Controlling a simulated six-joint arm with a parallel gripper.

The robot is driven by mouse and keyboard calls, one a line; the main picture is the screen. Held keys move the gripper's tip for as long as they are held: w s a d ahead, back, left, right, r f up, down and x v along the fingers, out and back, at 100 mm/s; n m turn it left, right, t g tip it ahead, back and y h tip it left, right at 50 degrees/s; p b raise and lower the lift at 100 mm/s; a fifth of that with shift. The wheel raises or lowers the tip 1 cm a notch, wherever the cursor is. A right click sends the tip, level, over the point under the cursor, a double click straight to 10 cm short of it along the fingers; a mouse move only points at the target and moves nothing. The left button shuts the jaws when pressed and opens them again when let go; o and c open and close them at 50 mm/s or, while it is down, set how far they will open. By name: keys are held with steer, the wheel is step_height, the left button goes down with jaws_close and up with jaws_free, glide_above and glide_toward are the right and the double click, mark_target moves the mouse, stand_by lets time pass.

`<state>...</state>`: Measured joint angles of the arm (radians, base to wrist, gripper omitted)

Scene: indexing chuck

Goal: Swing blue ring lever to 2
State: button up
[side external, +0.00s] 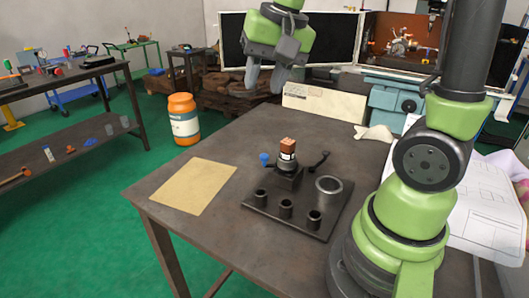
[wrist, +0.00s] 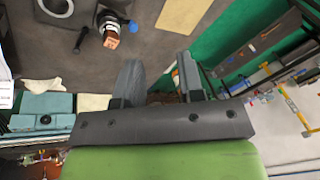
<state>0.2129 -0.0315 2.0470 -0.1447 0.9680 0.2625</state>
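The indexing chuck (side external: 288,172) stands on a dark plate at the middle of the table, with a brown block (side external: 288,146) upright in its top. The blue-tipped lever (side external: 264,158) sticks out to the left of the chuck in the side view; a black-knobbed lever (side external: 323,155) sticks out to the right. The block also shows in the wrist view (wrist: 111,41). No position numbers are readable. My gripper (side external: 265,86) is high above the table's far side, well away from the chuck. Its fingers (wrist: 158,62) are apart with nothing between them.
The dark plate (side external: 262,222) carries several black cups and a wide metal ring (side external: 328,186). A tan sheet (side external: 194,186) lies at the table's left. An orange tub (side external: 183,118) stands beyond the table.

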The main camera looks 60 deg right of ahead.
steer(key=w+d+f+m+g, duration=0.2)
steer(key=w+d+f, duration=0.2)
steer(key=d+f, duration=0.1)
steer(key=m+g, duration=0.2)
glide_toward(264, 155)
step_height(264, 155, down, 9)
steer(key=shift+s+a+f, duration=0.1)
steer(key=shift+s, duration=0.05)
steer(key=c, duration=0.6)
steer(key=shift+c, duration=0.2)
